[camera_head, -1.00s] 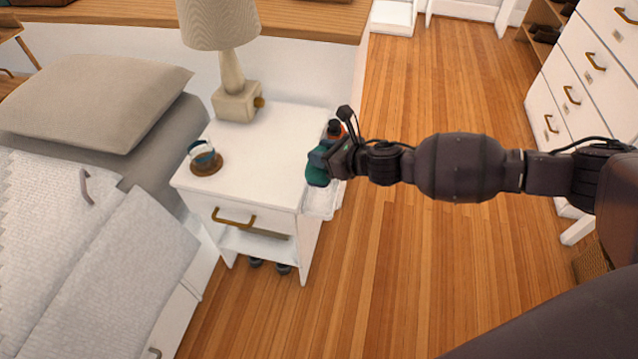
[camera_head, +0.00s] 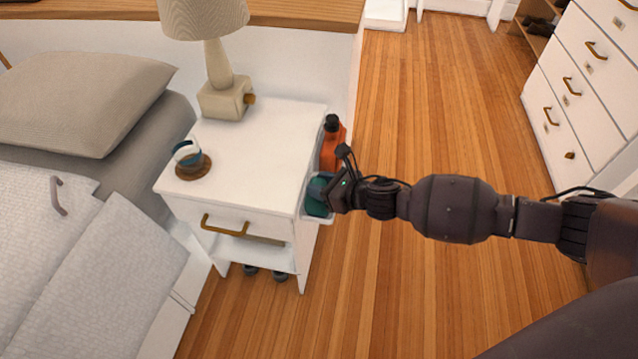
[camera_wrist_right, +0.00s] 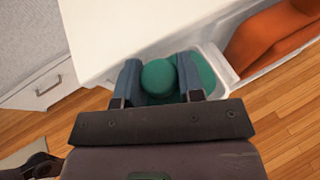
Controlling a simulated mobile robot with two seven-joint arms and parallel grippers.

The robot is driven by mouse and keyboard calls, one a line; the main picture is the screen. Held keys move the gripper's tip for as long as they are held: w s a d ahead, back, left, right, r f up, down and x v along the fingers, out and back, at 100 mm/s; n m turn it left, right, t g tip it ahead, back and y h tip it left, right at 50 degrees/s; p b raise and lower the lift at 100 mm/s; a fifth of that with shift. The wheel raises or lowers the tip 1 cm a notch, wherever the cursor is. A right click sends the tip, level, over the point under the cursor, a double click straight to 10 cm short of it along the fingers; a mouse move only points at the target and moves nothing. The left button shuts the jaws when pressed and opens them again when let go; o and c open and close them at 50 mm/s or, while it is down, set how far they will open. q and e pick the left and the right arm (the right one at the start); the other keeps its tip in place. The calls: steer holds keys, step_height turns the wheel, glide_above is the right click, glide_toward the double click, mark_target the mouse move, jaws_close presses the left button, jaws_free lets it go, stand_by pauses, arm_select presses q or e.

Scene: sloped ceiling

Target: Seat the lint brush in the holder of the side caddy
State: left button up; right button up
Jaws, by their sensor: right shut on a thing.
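The teal lint brush (camera_wrist_right: 158,77) is between the two fingers of my right gripper (camera_wrist_right: 160,80), which is shut on its rounded knob. In the head view the brush (camera_head: 317,196) is at the front part of the white side caddy (camera_head: 329,217), beside the nightstand. In the wrist view its wider teal part lies below the knob, within the white rim of the caddy's front compartment (camera_wrist_right: 215,60). Its lower end is hidden, so I cannot tell how deep it sits. My right gripper (camera_head: 328,190) comes in from the right. My left gripper is out of view.
An orange bottle (camera_head: 332,147) with a black cap stands in the caddy's rear part, close behind my gripper. The white nightstand (camera_head: 260,140) holds a lamp (camera_head: 225,95) and a glass on a coaster (camera_head: 193,168). The wooden floor (camera_head: 440,130) to the right is clear.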

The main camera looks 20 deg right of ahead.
steer(key=shift+r, duration=0.15)
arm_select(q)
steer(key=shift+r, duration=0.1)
arm_select(e)
steer(key=o, duration=1)
steer(key=shift+c, duration=0.2)
